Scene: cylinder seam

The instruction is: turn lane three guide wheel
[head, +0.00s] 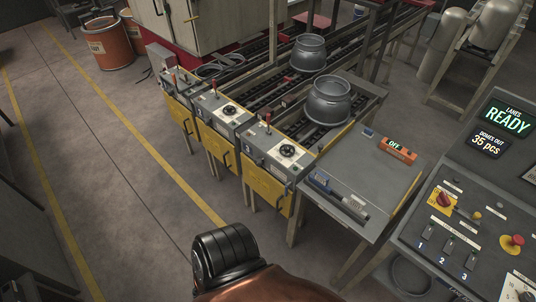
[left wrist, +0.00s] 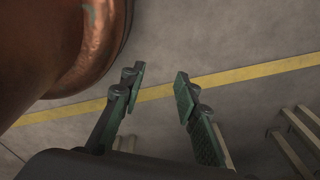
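The lane three guide wheel (head: 288,151) is a small black handwheel on top of the nearest yellow-fronted lane box (head: 268,187), marked 3. A red-knobbed lever (head: 268,119) stands behind it on the same box. My left gripper (left wrist: 159,77) shows only in the left wrist view. Its two dark green fingers are apart with nothing between them, above the floor and a yellow line. In the head view a black and copper arm part of mine is at the bottom centre, short of the box. Nothing touches the wheel. My right gripper is in no view.
A similar lane box with a wheel (head: 229,110) adjoins on the left. Two grey metal domes (head: 329,101) sit on the roller lanes behind. A grey side table (head: 372,171) and a control panel (head: 474,219) stand right. The floor left of the boxes is clear.

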